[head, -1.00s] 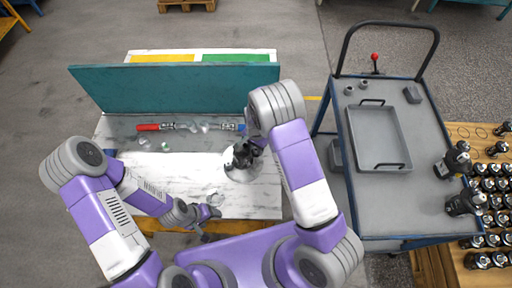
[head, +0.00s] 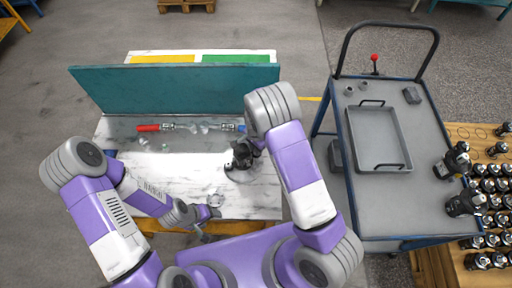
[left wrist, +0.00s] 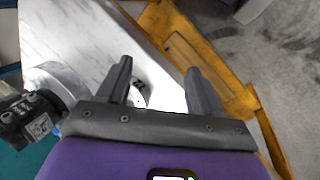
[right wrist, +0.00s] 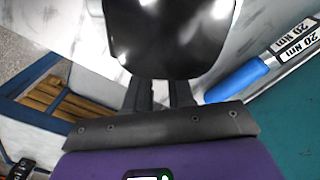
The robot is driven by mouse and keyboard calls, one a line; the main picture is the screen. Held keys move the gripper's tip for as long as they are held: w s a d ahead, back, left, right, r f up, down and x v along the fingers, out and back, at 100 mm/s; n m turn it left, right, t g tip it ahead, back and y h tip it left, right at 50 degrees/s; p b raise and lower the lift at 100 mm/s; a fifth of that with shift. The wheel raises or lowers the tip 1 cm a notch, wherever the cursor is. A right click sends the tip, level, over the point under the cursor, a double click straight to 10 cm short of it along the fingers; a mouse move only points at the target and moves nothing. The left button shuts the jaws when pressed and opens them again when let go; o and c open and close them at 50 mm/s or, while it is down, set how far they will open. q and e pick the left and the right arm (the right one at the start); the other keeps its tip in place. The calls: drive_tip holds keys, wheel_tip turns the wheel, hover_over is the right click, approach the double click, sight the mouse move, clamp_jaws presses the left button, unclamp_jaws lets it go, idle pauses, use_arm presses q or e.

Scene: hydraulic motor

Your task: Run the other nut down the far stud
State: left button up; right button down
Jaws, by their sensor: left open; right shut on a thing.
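My right gripper (right wrist: 158,90) is shut on a dark glossy part (right wrist: 168,35), which fills the top of the right wrist view and hides the fingertips. In the head view a black motor-like part (head: 241,158) sits at the right of the marble-topped bench (head: 190,180), beneath my right wrist. I cannot make out a nut or stud on it. My left gripper (left wrist: 158,68) is open and empty above the bench's front edge. A small pale round piece with black marks (left wrist: 137,95) shows beyond its fingers; in the head view it lies near the left fingertips (head: 215,199).
A teal panel (head: 175,88) stands along the bench's back. Before it lie tools with a red handle (head: 148,128) and a blue handle (right wrist: 237,80). Small pieces (head: 143,141) lie at left. A cart (head: 375,210) with a grey tray (head: 381,165) stands to the right.

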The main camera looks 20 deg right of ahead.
drive_tip(key=c, duration=1.2)
unclamp_jaws()
drive_tip(key=shift+r, duration=0.15)
drive_tip(key=shift+r+p, duration=1.3)
drive_tip(key=shift+r, duration=0.35)
drive_tip(key=o, duration=0.6)
drive_tip(key=shift+c, duration=0.2)
